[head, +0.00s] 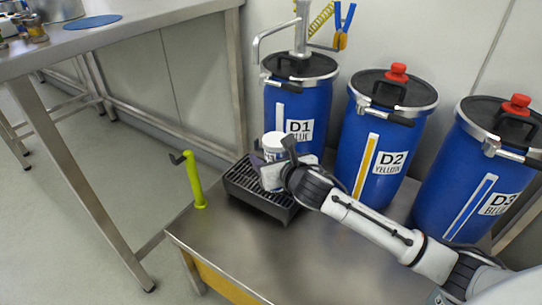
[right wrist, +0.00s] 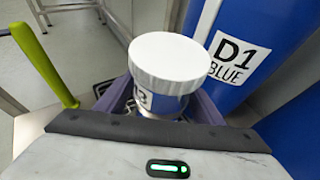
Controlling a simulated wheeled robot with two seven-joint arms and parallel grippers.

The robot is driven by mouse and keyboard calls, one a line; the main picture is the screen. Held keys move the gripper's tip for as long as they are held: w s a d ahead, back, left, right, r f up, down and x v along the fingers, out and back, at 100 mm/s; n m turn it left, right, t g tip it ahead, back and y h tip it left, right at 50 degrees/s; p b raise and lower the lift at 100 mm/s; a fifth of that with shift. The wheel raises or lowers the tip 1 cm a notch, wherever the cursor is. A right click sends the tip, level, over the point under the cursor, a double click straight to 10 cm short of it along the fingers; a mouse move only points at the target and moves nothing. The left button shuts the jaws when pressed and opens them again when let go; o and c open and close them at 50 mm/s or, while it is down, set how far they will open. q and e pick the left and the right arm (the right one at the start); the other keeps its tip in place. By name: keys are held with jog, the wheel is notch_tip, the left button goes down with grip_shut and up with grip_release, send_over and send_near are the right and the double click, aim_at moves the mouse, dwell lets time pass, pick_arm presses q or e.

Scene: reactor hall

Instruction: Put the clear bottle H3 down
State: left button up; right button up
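The bottle H3 (head: 273,151) has a wide white screw cap and stands upright at the black slatted drip tray (head: 283,214). In the right wrist view its cap (right wrist: 168,58) hides most of the body, and only the end of its label, a "3", shows. My right gripper (head: 272,165) reaches in from the right, with purple-grey fingers on both sides of the bottle, seemingly shut on it. I cannot tell whether the bottle's base touches the tray's grate, since the gripper covers it. My left gripper is not in view.
Blue drums D1 (head: 285,106), D2 (head: 362,160) and D3 (head: 458,205) stand behind the tray; D1 carries a pump. A yellow-green post (head: 195,180) rises left of the tray. The steel bench (head: 255,262) is bare in front. Another steel table (head: 130,37) stands at upper left.

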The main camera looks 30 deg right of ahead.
jog(key=shift+r, duration=0.1)
